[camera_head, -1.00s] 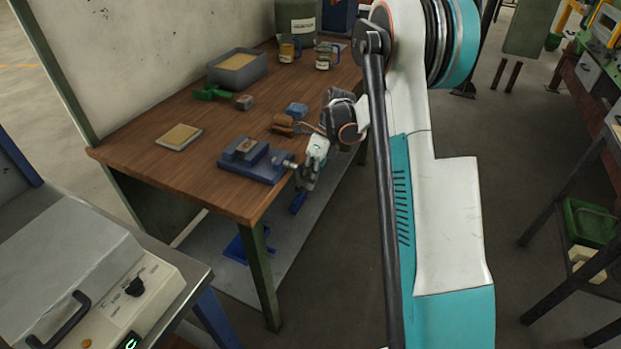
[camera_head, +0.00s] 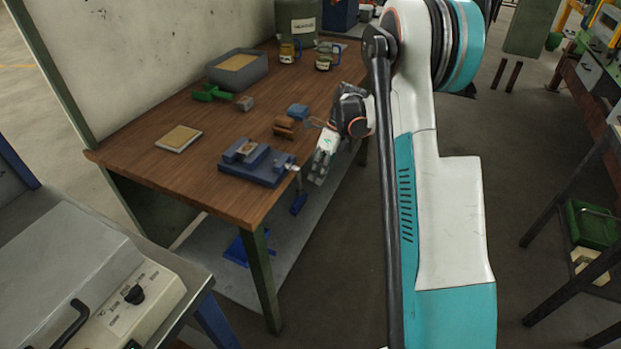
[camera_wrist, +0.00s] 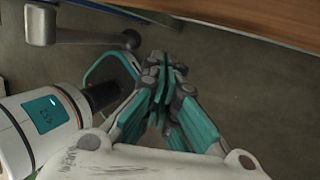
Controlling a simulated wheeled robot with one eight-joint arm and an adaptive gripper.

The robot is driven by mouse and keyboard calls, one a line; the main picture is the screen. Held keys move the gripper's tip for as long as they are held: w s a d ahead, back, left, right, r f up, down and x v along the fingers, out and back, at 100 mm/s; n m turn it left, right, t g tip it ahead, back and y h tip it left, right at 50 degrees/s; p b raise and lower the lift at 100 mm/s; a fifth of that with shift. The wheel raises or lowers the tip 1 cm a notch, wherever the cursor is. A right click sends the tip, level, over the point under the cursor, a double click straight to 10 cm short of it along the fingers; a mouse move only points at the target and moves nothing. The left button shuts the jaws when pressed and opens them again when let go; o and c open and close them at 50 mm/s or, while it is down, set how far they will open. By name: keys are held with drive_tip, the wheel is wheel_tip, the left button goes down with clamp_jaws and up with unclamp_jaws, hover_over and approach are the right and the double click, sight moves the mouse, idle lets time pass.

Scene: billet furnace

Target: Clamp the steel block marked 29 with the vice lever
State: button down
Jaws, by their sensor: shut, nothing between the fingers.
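The blue vice (camera_head: 262,172) is fixed near the front right edge of the wooden bench. The vice's lever (camera_head: 298,181) hangs down from the screw end beyond the bench edge. A grey metal bar with a round end, seemingly the lever (camera_wrist: 85,37), crosses the upper left of the wrist view. My gripper (camera_head: 317,180) is right of the lever, apart from it. Its teal and grey fingers (camera_wrist: 163,82) are shut and empty.
The bench (camera_head: 190,178) also holds a flat tan-topped plate (camera_head: 179,138), a green piece (camera_head: 211,93), a grey tray (camera_head: 238,70), small blocks and two mugs (camera_head: 325,57). A machine (camera_head: 95,270) stands front left. The floor right of the bench is free.

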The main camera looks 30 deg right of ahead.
drive_tip(key=w+d+p, duration=0.3)
drive_tip(key=w+d, duration=0.1)
drive_tip(key=d, duration=0.5)
drive_tip(key=shift+w+r, duration=0.3)
drive_tip(key=shift+r, duration=0.15)
drive_tip(key=shift+a, duration=0.1)
